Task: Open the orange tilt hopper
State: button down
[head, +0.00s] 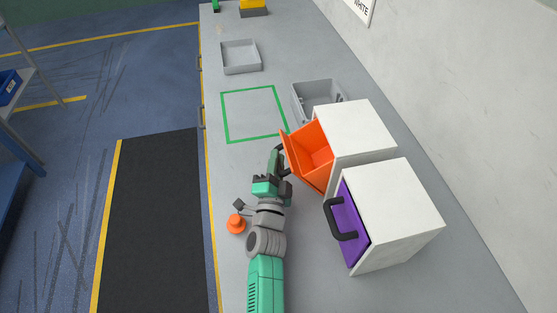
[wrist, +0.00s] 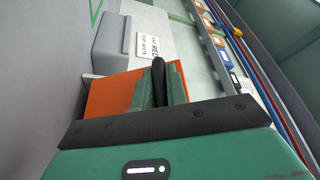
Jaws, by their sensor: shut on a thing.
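The orange tilt hopper (head: 309,155) is set in a white cabinet (head: 356,130). Its front is tilted outward to the left, and its inside shows from above in the head view. The hopper's orange front also shows in the wrist view (wrist: 108,94). My gripper (head: 279,152) is at the hopper's outer side. In the wrist view my gripper's fingers (wrist: 160,90) are closed on the hopper's black handle (wrist: 158,72). Most of the handle is hidden by the fingers in the head view.
A purple-fronted cabinet (head: 405,212) with a black handle stands beside the hopper, nearer. An orange knob-like object (head: 236,223) sits left of my arm. A grey bin (head: 318,94), a green outlined square (head: 252,113) and a grey tray (head: 241,57) lie farther along the bench.

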jog(key=shift+f, duration=0.1)
jog(key=c, duration=1.4)
grip_release()
